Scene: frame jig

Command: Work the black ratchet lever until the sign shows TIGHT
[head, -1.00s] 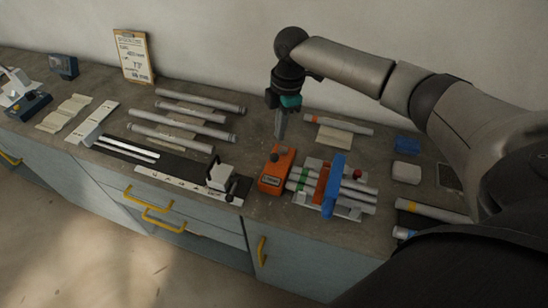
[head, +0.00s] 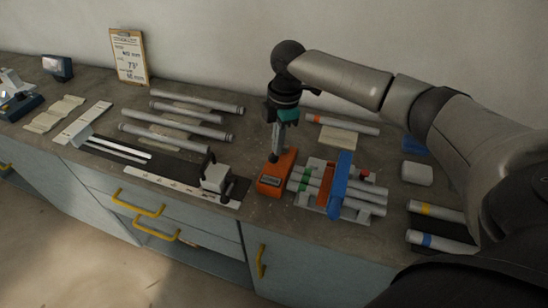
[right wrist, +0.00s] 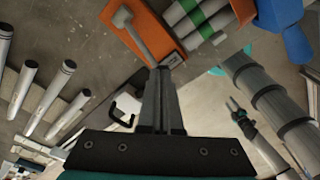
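The orange ratchet unit (head: 277,172) sits on the bench, with a small sign (head: 271,181) on its front face that is too small to read. In the right wrist view, a dark lever (right wrist: 138,40) with a rounded end lies across the orange body (right wrist: 150,22). My right gripper (head: 275,153) points down just above the unit. Its fingers (right wrist: 160,75) look closed together, with the tips over the lever's near end. I cannot tell whether they touch it. What looks like my left gripper (right wrist: 235,106) shows small in the right wrist view; its fingers are unclear.
Right of the unit, grey tubes lie in a jig under a blue clamp bar (head: 341,185). A white block (head: 215,178) with a black handle stands on the left rail. Several tubes (head: 180,118) lie behind it. A clipboard (head: 128,57) leans on the wall.

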